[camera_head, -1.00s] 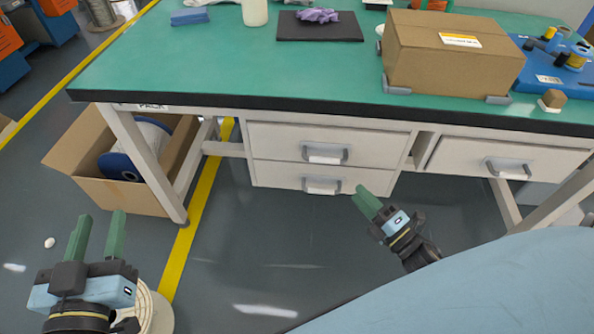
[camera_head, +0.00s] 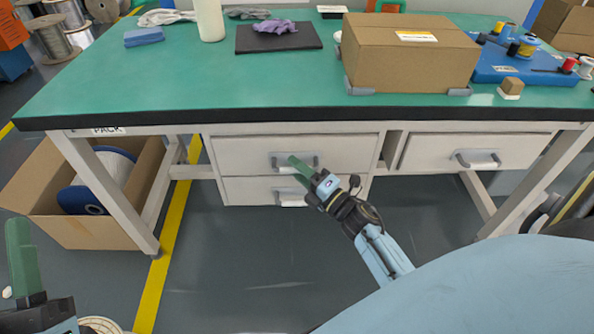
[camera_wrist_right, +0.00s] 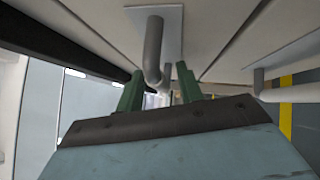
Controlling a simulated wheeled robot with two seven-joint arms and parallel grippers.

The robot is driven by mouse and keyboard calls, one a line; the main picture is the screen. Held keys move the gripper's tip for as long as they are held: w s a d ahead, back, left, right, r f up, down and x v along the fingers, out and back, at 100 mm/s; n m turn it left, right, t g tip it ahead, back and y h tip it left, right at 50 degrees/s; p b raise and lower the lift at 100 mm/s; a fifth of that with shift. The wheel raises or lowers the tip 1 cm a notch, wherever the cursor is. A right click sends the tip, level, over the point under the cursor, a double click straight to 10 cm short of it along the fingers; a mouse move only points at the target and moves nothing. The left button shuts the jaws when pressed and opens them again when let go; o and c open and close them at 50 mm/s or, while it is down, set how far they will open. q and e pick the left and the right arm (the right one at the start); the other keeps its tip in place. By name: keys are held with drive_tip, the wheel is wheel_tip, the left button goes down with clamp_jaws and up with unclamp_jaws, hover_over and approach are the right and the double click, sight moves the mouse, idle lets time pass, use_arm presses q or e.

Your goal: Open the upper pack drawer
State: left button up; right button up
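The upper pack drawer (camera_head: 240,155) is a light grey front under the left part of the green bench, and it looks closed. Its grey bar handle (camera_head: 311,160) is partly hidden by my right gripper (camera_head: 297,169). In the right wrist view the green fingers (camera_wrist_right: 158,73) stand apart, with a handle bar (camera_wrist_right: 153,50) showing between and just beyond their tips; contact cannot be told. The lower drawer (camera_head: 240,191) below looks closed too. My left gripper (camera_head: 22,258) is at the left edge, partly cut off, with one green finger showing clearly.
Another drawer (camera_head: 430,151) sits to the right under the bench (camera_head: 130,85). A bench leg and a cardboard box (camera_head: 85,232) with a spool stand at left. A closed carton (camera_head: 410,65) sits on top. The floor below the drawers is clear.

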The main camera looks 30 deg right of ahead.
drive_tip(key=shift+w, duration=0.2)
clamp_jaws()
idle(0.3)
